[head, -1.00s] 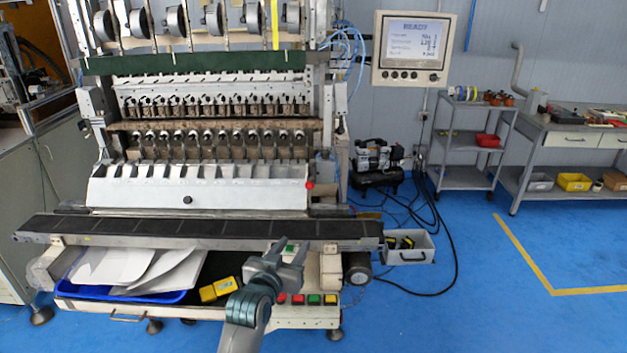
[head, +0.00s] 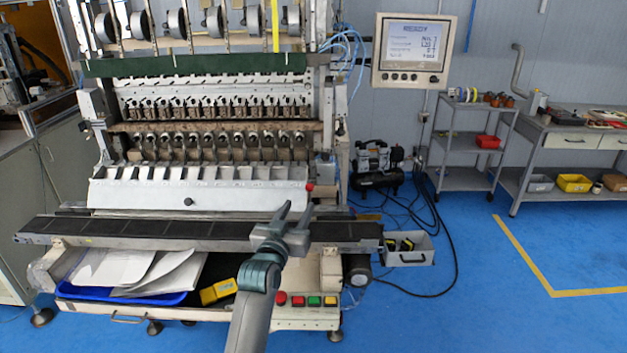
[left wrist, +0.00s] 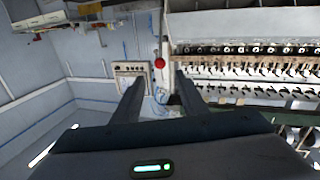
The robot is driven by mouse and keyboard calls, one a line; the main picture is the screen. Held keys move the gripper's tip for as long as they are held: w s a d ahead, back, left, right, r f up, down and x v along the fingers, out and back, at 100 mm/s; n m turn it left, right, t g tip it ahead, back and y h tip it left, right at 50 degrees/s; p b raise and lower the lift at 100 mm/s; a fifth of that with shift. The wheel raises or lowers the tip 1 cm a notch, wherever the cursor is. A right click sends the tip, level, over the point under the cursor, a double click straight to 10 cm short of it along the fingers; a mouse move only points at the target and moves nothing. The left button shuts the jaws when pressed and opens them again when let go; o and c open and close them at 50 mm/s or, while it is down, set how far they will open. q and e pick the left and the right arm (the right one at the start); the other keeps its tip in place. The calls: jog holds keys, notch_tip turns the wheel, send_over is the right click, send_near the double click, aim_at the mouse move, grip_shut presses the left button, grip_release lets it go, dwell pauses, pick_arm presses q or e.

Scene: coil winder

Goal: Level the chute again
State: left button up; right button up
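The chute (head: 200,195) is a long pale metal tray with slots along its top, on the machine's front above the black conveyor. Its front face slopes down toward the conveyor. A red knob (head: 309,187) sits at its right end. My left gripper (head: 296,210) is open and empty, in front of the conveyor's right part and just below the knob in the picture. In the left wrist view the red knob (left wrist: 159,62) shows beyond and between the two spread fingers (left wrist: 158,85), not touched by them. My right gripper is not in view.
The black conveyor (head: 180,231) runs across below the chute. Below it are a blue tray (head: 120,293) with white sheets, a yellow part (head: 218,291) and a row of coloured buttons (head: 314,300). A screen (head: 410,48) hangs at upper right. Blue floor is free at right.

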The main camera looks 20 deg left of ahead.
aim_at(309, 187)
pick_arm(q)
jog(key=w+p, duration=0.3)
jog(key=w, duration=1)
jog(key=shift+w+a, duration=0.15)
jog(key=shift+w, duration=0.1)
jog(key=shift+w+p, duration=0.35)
jog(key=shift+w, duration=0.8)
jog(key=shift+c, duration=1.3)
grip_shut()
